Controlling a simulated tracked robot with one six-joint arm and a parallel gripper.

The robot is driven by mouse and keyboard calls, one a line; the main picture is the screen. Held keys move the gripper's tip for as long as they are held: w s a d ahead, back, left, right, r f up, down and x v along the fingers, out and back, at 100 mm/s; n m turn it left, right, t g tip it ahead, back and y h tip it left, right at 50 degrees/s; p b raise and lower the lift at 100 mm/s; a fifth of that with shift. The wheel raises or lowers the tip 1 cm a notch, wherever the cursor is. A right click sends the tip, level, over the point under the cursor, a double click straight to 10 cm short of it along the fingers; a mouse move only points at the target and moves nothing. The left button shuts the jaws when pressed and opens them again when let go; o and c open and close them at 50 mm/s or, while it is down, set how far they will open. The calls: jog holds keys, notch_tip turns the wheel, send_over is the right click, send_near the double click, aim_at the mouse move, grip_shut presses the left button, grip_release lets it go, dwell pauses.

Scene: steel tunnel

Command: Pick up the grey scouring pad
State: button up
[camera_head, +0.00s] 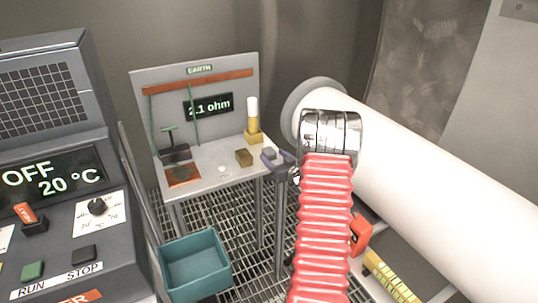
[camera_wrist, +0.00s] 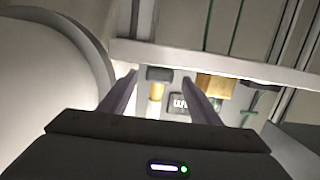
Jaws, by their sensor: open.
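The grey scouring pad (camera_wrist: 160,73) is a small dark grey block near the front edge of the white bench. In the wrist view it lies between the fingertips of my gripper (camera_wrist: 160,77), with a gap on each side. In the head view the pad (camera_head: 269,153) shows beside the fingers of my gripper (camera_head: 275,160), at the bench's right front corner. My gripper is open and holds nothing. I cannot tell how high the fingers are above the bench.
Behind stands a yellow post with a white top (camera_head: 252,120). A black clamp (camera_head: 174,150) and an orange-brown plate (camera_head: 183,174) lie at left. A large white pipe (camera_head: 420,150) runs close at right. A teal bin (camera_head: 195,263) stands below.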

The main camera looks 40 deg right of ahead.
aim_at(269, 150)
jog(key=x, duration=0.4)
jog(key=shift+w+d, duration=0.2)
jog(key=shift+w, duration=0.15)
jog(key=c, duration=1.1)
notch_tip(269, 150, up, 10)
dwell(0.6)
dwell(0.4)
